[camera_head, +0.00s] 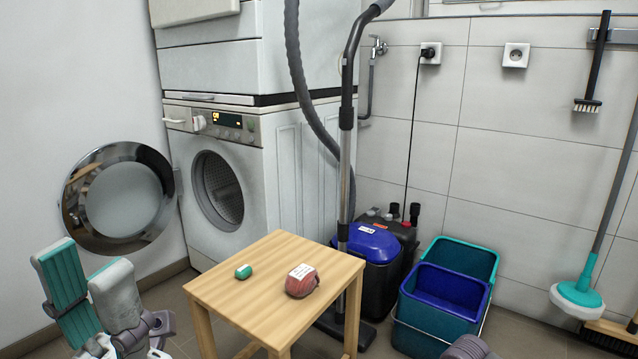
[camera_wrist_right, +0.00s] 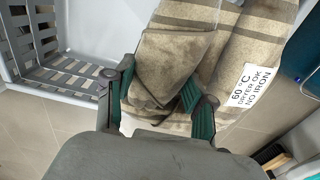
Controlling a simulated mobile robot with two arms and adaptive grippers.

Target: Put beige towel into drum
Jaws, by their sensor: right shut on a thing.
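The beige towel (camera_wrist_right: 165,60) is striped and bunched in the right wrist view, with a white care label (camera_wrist_right: 250,85). My right gripper (camera_wrist_right: 156,84) is shut on a fold of it. Neither shows clearly in the head view. The drum (camera_head: 220,190) is in the lower machine at the left, behind a round opening. Its round door (camera_head: 118,198) stands wide open to the left. My left gripper (camera_head: 88,268) is open and empty at the lower left of the head view, in front of the door.
A wooden table (camera_head: 240,295) stands in front of the machine, bearing a reddish rolled cloth (camera_head: 302,281) and a small green item (camera_head: 243,271). A vacuum cleaner (camera_head: 368,243) and buckets (camera_head: 450,285) stand right of it. A grey basket (camera_wrist_right: 50,70) shows in the wrist view.

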